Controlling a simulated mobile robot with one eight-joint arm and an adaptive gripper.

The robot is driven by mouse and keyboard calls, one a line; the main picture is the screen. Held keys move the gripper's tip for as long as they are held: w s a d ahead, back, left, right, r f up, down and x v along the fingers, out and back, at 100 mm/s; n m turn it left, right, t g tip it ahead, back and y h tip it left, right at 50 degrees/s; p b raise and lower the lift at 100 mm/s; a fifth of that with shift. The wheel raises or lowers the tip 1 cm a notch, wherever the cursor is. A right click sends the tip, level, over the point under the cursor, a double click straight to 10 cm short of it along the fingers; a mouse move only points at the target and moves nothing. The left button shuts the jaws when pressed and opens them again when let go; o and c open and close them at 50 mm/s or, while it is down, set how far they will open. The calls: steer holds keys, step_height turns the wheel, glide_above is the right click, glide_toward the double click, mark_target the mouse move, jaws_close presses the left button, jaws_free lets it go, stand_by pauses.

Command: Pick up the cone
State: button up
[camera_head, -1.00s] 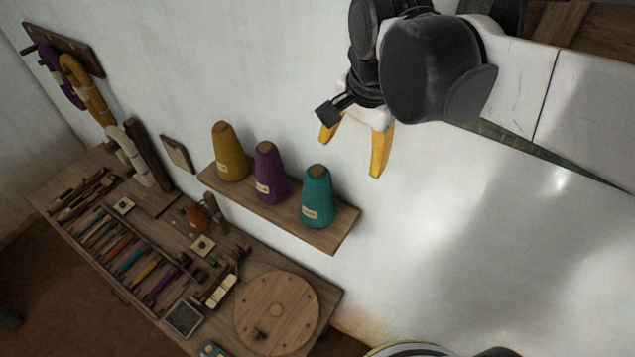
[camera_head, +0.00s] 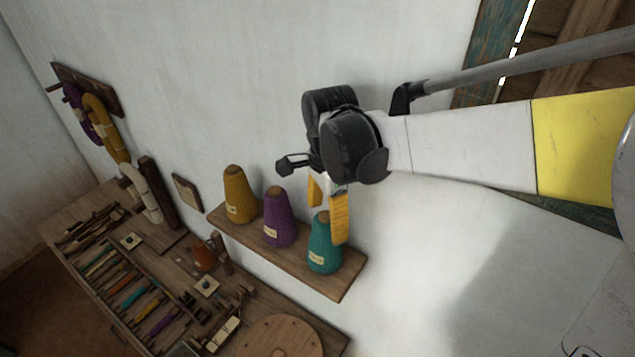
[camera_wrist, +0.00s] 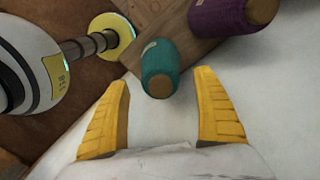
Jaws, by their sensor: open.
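Three yarn cones stand upright in a row on a wooden wall shelf: a mustard cone (camera_head: 238,195), a purple cone (camera_head: 278,217) and a teal cone (camera_head: 321,250). The pictures do not tell which one the task means. My gripper (camera_head: 327,210) is open and empty, with yellow fingers. In the head view it overlaps the top of the teal cone. In the wrist view the teal cone (camera_wrist: 159,70) lies beyond the gap between the fingertips (camera_wrist: 162,82), with no visible contact. The purple cone (camera_wrist: 228,14) is at the upper right there, cut by the frame edge.
The shelf (camera_head: 340,283) is fixed to a white wall (camera_head: 250,80). Below it a wooden bench carries several shuttles and tools and a round wooden disc (camera_head: 279,340). Yarn hanks hang from a wall rack (camera_head: 100,92) at left. The wall right of the shelf is bare.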

step_height(320, 180, down, 2)
steer(key=shift+w+f, duration=0.1)
steer(key=c, duration=1.6)
steer(key=shift+o, duration=0.2)
